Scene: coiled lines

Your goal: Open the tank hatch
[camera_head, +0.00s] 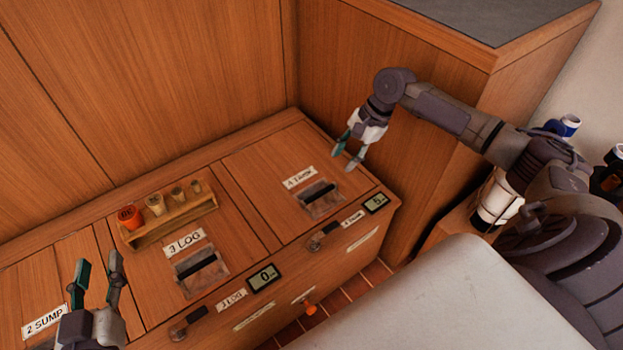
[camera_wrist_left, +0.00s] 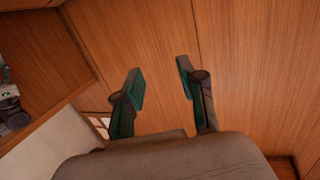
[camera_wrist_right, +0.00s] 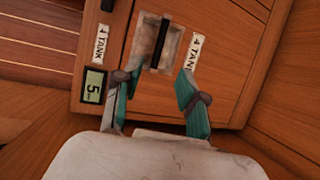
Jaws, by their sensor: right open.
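The tank hatch (camera_head: 262,172) is a wooden panel labelled 4 TANK at the right of the bench top, lying flat and closed. Its recessed pull with a dark bar (camera_head: 318,193) is near the front edge; the bar also shows in the right wrist view (camera_wrist_right: 161,40). My right gripper (camera_head: 345,158) is open and empty, above the hatch's right side, to the right of the pull. In the right wrist view its fingertips (camera_wrist_right: 153,78) are apart, just short of the recess. My left gripper (camera_head: 98,264) is open and empty over the bench's left part, near the 2 SUMP label.
The 3 LOG hatch (camera_head: 150,285) with its own pull lies left of the tank hatch. A wooden rack (camera_head: 172,222) with several round pieces stands on it. Latches and displays (camera_head: 264,277) line the front edge. A tall wooden cabinet (camera_head: 420,110) closes off the right side.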

